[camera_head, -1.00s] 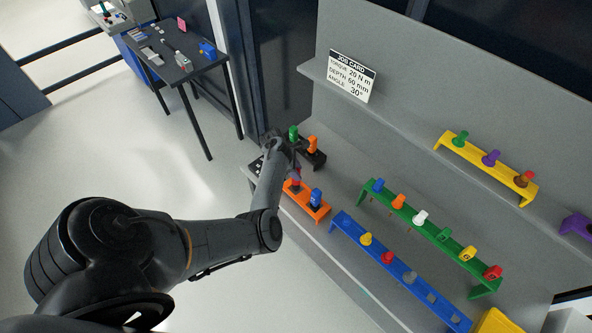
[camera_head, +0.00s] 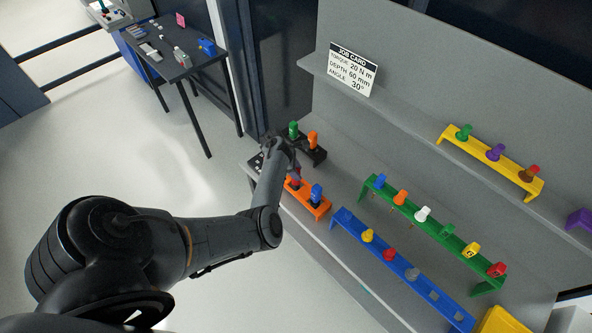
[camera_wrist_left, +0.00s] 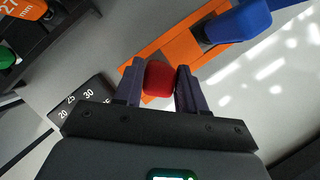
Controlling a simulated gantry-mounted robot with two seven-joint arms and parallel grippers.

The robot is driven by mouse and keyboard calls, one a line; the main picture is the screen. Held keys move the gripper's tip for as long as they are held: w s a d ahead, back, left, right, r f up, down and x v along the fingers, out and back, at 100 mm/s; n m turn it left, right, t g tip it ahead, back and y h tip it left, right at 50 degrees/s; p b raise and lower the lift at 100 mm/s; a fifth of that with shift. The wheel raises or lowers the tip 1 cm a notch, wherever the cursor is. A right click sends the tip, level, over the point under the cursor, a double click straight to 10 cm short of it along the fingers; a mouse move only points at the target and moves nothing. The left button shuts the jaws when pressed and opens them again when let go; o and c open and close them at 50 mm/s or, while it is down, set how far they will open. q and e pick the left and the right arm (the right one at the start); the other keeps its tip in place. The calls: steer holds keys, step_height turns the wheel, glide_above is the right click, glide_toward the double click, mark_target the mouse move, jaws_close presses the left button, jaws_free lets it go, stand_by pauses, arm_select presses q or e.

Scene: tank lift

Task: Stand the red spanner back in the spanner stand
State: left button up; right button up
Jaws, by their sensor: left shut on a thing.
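My left gripper (camera_head: 295,174) is at the left end of the orange stand (camera_head: 322,211) on the bench. In the left wrist view its two fingers (camera_wrist_left: 159,86) are shut on the red handle (camera_wrist_left: 158,78) of the red spanner, which also shows in the head view (camera_head: 296,184). The red handle overlaps the orange stand (camera_wrist_left: 160,52) in that view. The lower part of the spanner is hidden, so I cannot tell whether it sits in a slot. A blue-handled tool (camera_head: 316,192) stands in the same orange stand. My right gripper is not in view.
A black stand (camera_head: 318,156) with green and orange handles is close behind the gripper. A black numbered block (camera_wrist_left: 80,98) lies beside it. Blue (camera_head: 350,230) and green (camera_head: 368,188) racks of coloured tools stand to the right. A job card (camera_head: 352,70) is on the shelf.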

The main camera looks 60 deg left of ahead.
arm_select(q)
steer(key=shift+f+b, duration=0.65)
steer(key=shift+f, duration=0.3)
steer(key=o, duration=1.3)
step_height(320, 180, up, 5)
steer(key=p, duration=0.4)
steer(key=shift+p, duration=0.4)
step_height(320, 180, up, 4)
steer(key=p, duration=0.4)
